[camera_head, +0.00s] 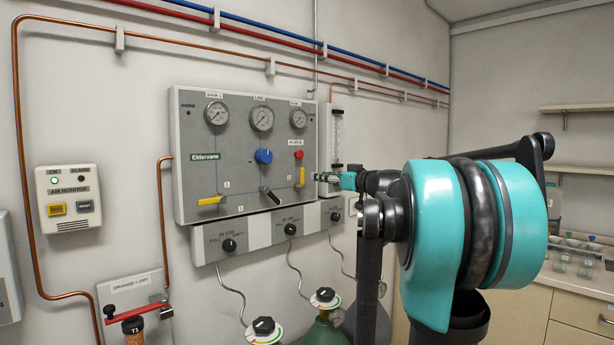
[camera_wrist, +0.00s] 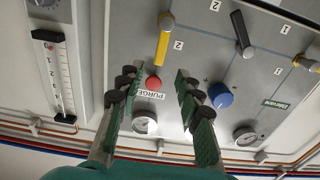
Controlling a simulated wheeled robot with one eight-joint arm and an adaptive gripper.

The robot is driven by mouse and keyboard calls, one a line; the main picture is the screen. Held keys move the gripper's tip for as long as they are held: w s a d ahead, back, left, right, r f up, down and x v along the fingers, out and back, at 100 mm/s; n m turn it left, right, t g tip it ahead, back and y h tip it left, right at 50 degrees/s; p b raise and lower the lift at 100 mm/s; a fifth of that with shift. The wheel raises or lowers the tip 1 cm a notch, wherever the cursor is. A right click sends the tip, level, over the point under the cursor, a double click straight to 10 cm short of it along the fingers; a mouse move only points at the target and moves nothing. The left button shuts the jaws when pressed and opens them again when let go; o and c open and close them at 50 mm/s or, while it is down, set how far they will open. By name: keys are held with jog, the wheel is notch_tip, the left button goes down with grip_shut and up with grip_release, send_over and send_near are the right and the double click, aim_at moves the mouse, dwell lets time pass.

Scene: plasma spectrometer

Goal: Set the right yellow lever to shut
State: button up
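The right yellow lever (camera_head: 301,177) stands upright near the right edge of the grey wall panel (camera_head: 243,180), below the red purge button (camera_head: 299,155). In the wrist view, which is upside down, the yellow lever (camera_wrist: 163,46) hangs from its grey pivot at the top, its free end toward the red button (camera_wrist: 154,83). My gripper (camera_wrist: 155,74) is open and empty. Its dark fingers are spread to either side of the red button, and the lever's free end is near the gap between the tips. In the head view my gripper (camera_head: 329,178) is just right of the lever; contact cannot be told.
The left yellow lever (camera_head: 210,200) lies nearly level, and a black lever (camera_head: 270,195) is slanted between the two. A blue knob (camera_head: 263,156) and gauges (camera_head: 262,118) are on the panel. A flow tube (camera_head: 337,135) is at its right. Gas cylinders (camera_head: 324,325) stand below.

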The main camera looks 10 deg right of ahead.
aim_at(303, 174)
jog(key=x, duration=0.8)
grip_shut()
